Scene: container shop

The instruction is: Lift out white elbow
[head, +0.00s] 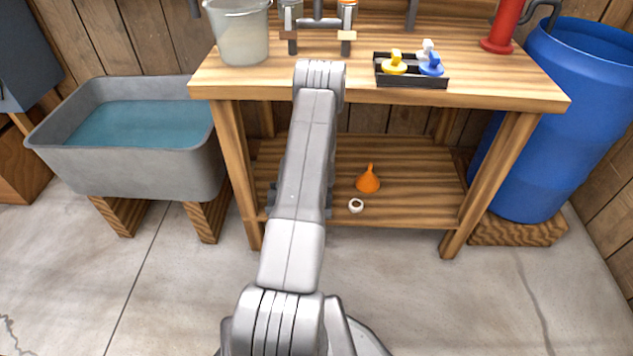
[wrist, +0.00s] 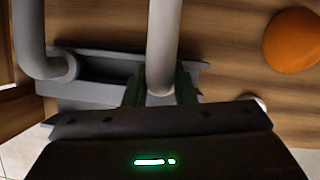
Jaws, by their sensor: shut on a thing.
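In the wrist view my gripper (wrist: 160,88) is shut on a pale tube, the white elbow (wrist: 163,45), whose lower end sits between the two dark fingers. The rest of it runs up out of the frame, so its bend does not show. A grey open container (wrist: 95,65) lies behind and below the fingers. I cannot tell whether the held end is clear of its rim. In the head view my arm hides the gripper and the elbow.
An orange funnel (head: 368,182) and a small white ring (head: 356,206) are on the lower shelf (head: 420,200), right of my arm. The worktop (head: 500,92) above carries a black tray (head: 412,82) with yellow, white and blue pieces. A sink (head: 190,165) stands left, a blue barrel (head: 570,120) right.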

